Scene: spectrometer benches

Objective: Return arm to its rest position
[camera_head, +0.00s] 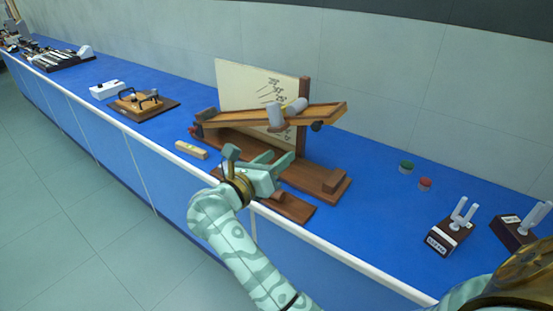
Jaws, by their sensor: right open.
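My right arm (233,245), pale green with darker swirls, reaches up from the bottom of the head view. Its gripper (257,161) is open, with two fingers spread and nothing seen between them. It is at the front edge of the blue bench (390,235), in front of a wooden apparatus with a tilted trough (240,117). The fingers overlap the apparatus's brown base (310,176) in the picture; I cannot tell whether they touch it. My left gripper is not in view.
A cream board (240,88) stands behind the trough. A small wooden block (191,150) lies left of the gripper. Two tuning forks on boxes (449,237) (512,232) and two small weights (406,167) (424,184) are to the right. Floor is clear at left.

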